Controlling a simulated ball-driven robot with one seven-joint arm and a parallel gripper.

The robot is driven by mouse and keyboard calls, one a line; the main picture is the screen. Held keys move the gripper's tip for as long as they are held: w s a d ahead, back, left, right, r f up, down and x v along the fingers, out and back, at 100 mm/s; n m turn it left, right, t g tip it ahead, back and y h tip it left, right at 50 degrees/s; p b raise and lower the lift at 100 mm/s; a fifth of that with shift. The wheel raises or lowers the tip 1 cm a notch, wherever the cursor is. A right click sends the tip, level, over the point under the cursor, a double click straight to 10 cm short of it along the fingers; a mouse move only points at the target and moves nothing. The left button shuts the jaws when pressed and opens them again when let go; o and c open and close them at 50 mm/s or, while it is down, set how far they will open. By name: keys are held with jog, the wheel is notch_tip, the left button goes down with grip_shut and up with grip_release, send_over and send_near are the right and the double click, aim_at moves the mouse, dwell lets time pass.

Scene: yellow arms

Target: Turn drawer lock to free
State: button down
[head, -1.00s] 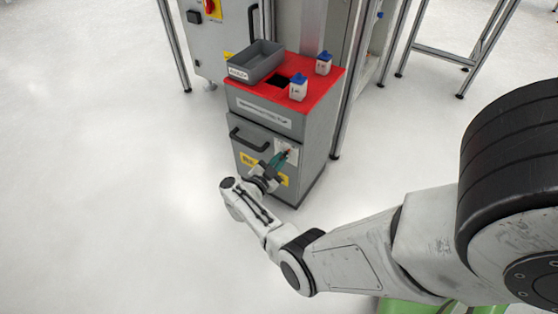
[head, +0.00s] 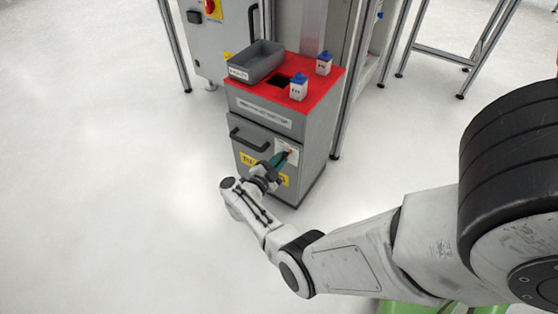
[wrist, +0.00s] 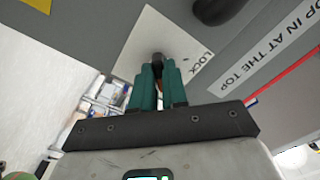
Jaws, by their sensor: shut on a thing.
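The grey cabinet (head: 312,140) has a drawer front with a black bar handle (head: 248,143). A white lock plate (head: 292,146) is on the drawer front, right of the handle; in the wrist view the plate (wrist: 138,50) reads "LOCK". A small dark lock knob (wrist: 157,60) stands on the plate. My gripper (head: 283,157) is at the plate, and its teal fingers (wrist: 157,76) are closed around the knob. The plate looks turned in the wrist view. The fingers hide most of the knob, so I cannot tell its exact setting.
The red cabinet top (head: 318,86) carries a grey bin (head: 256,62), a dark opening and two white bottles with blue caps (head: 298,88) (head: 323,63). A metal frame and a grey control cabinet stand behind. The floor to the left is clear.

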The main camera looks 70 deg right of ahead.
jog(key=c, duration=1.2)
grip_release()
jog(key=shift+o, duration=0.2)
jog(key=p+v, duration=0.2)
jog(key=v, duration=0.8)
jog(key=shift+a, duration=0.4)
